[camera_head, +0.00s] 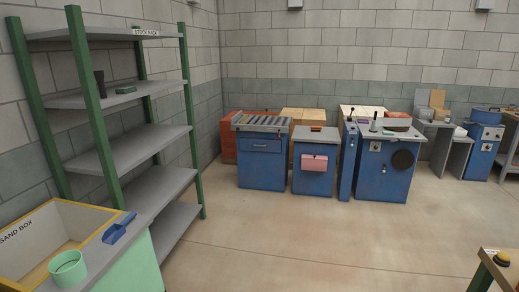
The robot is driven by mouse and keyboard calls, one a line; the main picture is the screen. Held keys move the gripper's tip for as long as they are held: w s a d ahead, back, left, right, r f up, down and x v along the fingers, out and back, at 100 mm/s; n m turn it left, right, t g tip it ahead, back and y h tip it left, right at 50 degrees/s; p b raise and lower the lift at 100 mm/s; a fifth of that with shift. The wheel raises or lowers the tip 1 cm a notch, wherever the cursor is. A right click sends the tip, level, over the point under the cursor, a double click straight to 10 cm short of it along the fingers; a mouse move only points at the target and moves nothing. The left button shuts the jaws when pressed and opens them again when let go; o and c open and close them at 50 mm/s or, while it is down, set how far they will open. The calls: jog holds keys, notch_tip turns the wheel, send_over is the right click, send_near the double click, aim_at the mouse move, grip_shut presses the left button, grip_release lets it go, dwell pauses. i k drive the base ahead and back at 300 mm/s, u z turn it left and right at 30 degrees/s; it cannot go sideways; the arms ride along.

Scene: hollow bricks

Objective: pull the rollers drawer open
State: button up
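A blue cabinet (262,170) with a roller top (261,122) stands against the far wall, near the middle of the view. A drawer (261,146) with a small handle is in its upper front. The drawer front looks flush with the cabinet, so it appears shut. My gripper does not show in this view. The cabinet is some distance away across open floor.
A stock rack (125,130) stands at left, with a sand box (38,238) before it. A blue cabinet with pink cloth (314,163) and a blue machine (386,172) stand right of the roller cabinet. A bench corner (498,262) juts in at lower right. The middle floor is clear.

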aim_at(263, 141)
jog(key=z, duration=0.05)
jog(key=i, duration=4.4)
jog(key=u, duration=0.3)
jog(key=i, duration=2.3)
jog(key=u, duration=0.05)
